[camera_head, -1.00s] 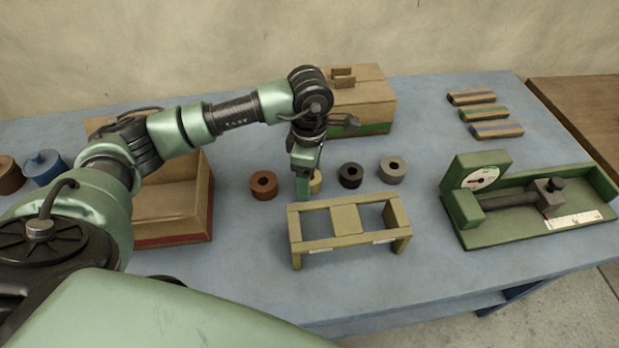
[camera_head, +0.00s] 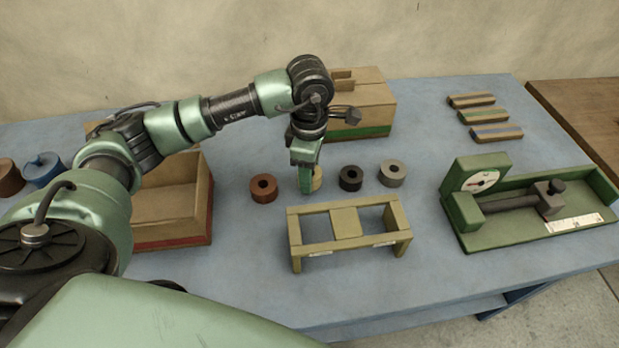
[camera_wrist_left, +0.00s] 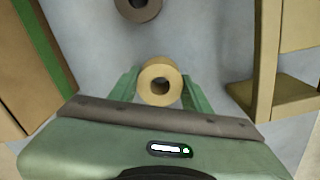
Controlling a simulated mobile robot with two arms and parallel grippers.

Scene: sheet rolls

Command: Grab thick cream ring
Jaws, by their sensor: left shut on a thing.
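The cream ring (camera_head: 317,179) stands in the row of rolls behind the small wooden stand, partly hidden by my left gripper (camera_head: 307,190). In the left wrist view the cream ring (camera_wrist_left: 160,82) has a thick wall and a dark centre hole. The two green fingers of my left gripper (camera_wrist_left: 160,86) are on either side of it, shut on it. I cannot tell whether the ring is off the table. My right gripper is not in view.
A red-brown roll (camera_head: 263,188) is left of the cream ring; a black roll (camera_head: 350,178) and a grey roll (camera_head: 392,173) are right. The wooden stand (camera_head: 345,222) is in front. An open box (camera_head: 207,205) is at left, a green gauge fixture (camera_head: 520,222) at right.

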